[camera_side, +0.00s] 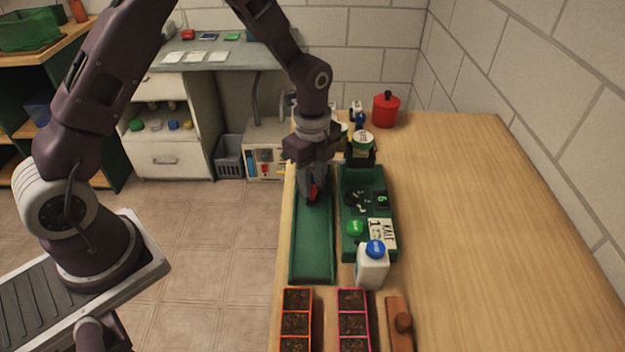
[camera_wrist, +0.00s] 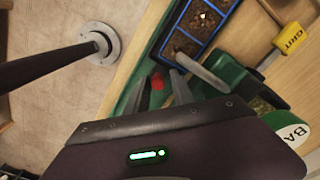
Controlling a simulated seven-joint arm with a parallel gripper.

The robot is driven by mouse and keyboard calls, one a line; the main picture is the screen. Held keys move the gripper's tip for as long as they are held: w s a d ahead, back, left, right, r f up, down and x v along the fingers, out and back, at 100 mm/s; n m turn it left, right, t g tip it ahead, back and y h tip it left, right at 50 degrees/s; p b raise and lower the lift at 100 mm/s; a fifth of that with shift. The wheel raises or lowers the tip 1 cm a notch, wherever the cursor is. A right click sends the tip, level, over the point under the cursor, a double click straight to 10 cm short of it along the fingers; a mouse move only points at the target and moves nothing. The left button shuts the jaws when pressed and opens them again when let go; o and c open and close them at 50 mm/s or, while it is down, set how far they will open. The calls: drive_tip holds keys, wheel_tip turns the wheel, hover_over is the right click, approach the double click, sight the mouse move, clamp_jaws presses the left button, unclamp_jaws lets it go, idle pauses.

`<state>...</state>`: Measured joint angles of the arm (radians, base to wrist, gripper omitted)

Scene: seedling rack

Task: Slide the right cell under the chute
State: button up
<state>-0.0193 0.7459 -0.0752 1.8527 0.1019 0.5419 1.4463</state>
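A blue tray (camera_wrist: 181,47) with soil-filled cells lies in the green channel in the wrist view, just beyond my fingertips. I cannot make it out in the side view, where my arm covers that stretch. My gripper (camera_side: 313,193) points down at the far end of the green channel (camera_side: 312,250). In the wrist view my gripper (camera_wrist: 158,83) has its fingers apart, with a small red piece (camera_wrist: 157,81) showing between them. The fingers do not visibly press on it. A grey bent tube (camera_wrist: 202,72), perhaps the chute, reaches from the green housing toward the tray.
A green unit (camera_side: 384,200) stands right of the channel. A white bottle with a blue cap (camera_side: 372,268) stands at its near end. Orange (camera_side: 297,325) and pink (camera_side: 353,325) soil trays and a wooden block (camera_side: 398,338) lie in front. The table's right is clear.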

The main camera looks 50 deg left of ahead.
wheel_tip(320, 180, up, 7)
drive_tip(key=shift+r, duration=0.1)
idle(0.3)
drive_tip(key=s+a+r+n+t, duration=0.1)
drive_tip(key=s+r+n+t, duration=0.2)
drive_tip(key=s+r+n, duration=0.9)
drive_tip(key=s+r+n+t, duration=0.1)
drive_tip(key=s+r+n, duration=0.1)
drive_tip(key=s, duration=0.4)
drive_tip(key=s+r+n+t, duration=0.1)
drive_tip(key=s+r+n, duration=0.1)
drive_tip(key=s+n, duration=0.2)
drive_tip(key=s, duration=0.2)
drive_tip(key=shift+s+r+t, duration=0.3)
drive_tip(key=shift+r, duration=0.1)
drive_tip(key=shift+a, duration=0.1)
